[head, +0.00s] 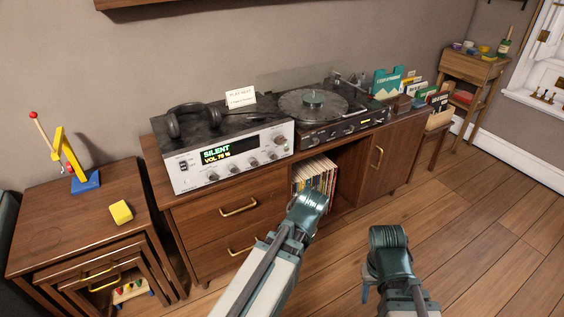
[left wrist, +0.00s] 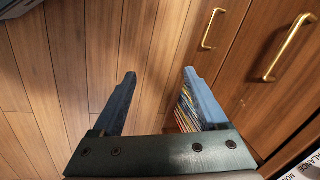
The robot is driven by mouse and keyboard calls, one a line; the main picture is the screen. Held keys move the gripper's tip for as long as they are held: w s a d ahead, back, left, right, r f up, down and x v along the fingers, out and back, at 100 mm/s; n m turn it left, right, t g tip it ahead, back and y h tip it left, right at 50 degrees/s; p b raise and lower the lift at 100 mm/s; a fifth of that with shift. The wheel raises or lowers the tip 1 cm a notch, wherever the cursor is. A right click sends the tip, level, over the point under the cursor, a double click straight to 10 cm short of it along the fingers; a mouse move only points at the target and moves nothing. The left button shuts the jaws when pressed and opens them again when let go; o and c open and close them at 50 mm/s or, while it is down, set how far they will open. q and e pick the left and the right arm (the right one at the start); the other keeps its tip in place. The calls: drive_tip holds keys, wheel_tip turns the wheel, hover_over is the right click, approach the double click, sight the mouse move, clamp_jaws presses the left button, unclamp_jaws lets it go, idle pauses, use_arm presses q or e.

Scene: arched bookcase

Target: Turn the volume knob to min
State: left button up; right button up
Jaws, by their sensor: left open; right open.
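The silver-faced amplifier (head: 232,155) stands on the wooden cabinet. Its lit display (head: 230,149) reads SILENT and a VOL line in the seventies. A larger knob (head: 280,140) sits at the right of its face, with several smaller ones below; I cannot read which is volume. My left arm's wrist (head: 308,208) is in front of the cabinet, apart from the knobs. In the left wrist view the left gripper (left wrist: 158,75) is open and empty, and a corner of the amplifier face (left wrist: 300,165) shows. My right gripper (head: 368,285) is low over the floor, partly hidden.
Headphones (head: 190,122) and a card (head: 240,97) are on the amplifier. A turntable (head: 315,105) stands to its right, and records (head: 318,175) fill the shelf below. A side table (head: 90,215) at left holds a yellow block (head: 121,212) and a toy crane. Floor at right is clear.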

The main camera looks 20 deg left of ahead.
use_arm(q)
drive_tip(key=w+a+r+m+t+y+b, duration=0.1)
drive_tip(key=w+a+r+m+t+y, duration=0.3)
drive_tip(key=w+a+r+m+y, duration=0.55)
drive_tip(key=w+d+r+m+t+y, duration=0.2)
drive_tip(key=d+r+m+t, duration=0.3)
drive_tip(key=m, duration=0.8)
drive_tip(key=w+d+r, duration=0.1)
drive_tip(key=d+r, duration=0.2)
drive_tip(key=r, duration=0.1)
drive_tip(key=shift+w+r, duration=0.1)
drive_tip(key=shift+w, duration=0.1)
